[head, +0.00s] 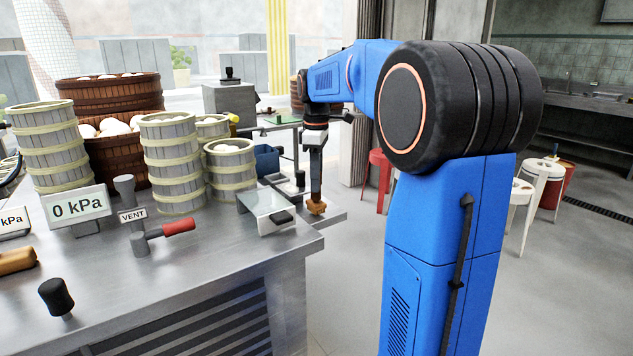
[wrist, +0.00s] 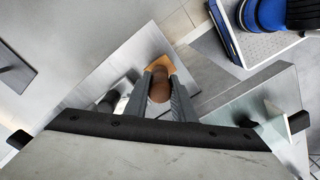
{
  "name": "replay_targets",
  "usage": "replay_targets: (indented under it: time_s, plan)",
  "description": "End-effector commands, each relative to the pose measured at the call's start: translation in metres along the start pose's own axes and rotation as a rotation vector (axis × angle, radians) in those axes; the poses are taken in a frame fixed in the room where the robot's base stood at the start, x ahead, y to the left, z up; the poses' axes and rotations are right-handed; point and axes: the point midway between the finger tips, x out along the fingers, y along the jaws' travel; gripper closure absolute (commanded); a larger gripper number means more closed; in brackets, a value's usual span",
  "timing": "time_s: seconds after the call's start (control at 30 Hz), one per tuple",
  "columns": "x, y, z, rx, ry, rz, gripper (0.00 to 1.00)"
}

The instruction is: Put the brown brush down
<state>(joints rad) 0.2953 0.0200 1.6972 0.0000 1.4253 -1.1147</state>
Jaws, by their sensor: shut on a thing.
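The brown brush (head: 316,207) is held at the tip of my gripper (head: 316,192), at the right end of the steel counter. In the wrist view the brush (wrist: 158,88) shows as a rounded brown body with an orange-tan part beyond it, between the two grey fingers of my gripper (wrist: 160,84). The gripper is shut on it. The brush is over or on a grey metal surface (head: 332,217) at the counter's corner. I cannot tell whether it touches that surface.
A clear-lidded box (head: 268,210) stands just left of the gripper. Steamer towers (head: 173,160) stand further left, with a gauge sign (head: 78,207) and a red-handled vent valve (head: 165,230) in front. Stools (head: 543,180) stand on the floor at right.

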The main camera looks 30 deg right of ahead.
Motion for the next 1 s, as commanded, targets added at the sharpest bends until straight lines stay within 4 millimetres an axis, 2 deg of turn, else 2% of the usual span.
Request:
replay_targets:
  time_s: [0.1, 0.43, 0.47, 0.5, 0.53, 0.83, 1.0]
  plan:
    - [0.006, 0.0, 0.0, 0.0, 0.001, 0.001, 1.0]
    - [0.009, 0.0, 0.0, 0.0, 0.0, 0.001, 1.0]
    - [0.009, 0.0, 0.0, 0.0, 0.0, 0.001, 0.7]
    - [0.009, 0.0, 0.0, 0.0, 0.0, 0.001, 0.6]
    - [0.009, 0.0, 0.0, 0.0, 0.0, 0.001, 0.58]
    - [0.008, 0.0, 0.0, 0.0, 0.001, 0.001, 0.58]
    - [-0.006, 0.001, 0.0, 0.0, 0.001, 0.002, 0.58]
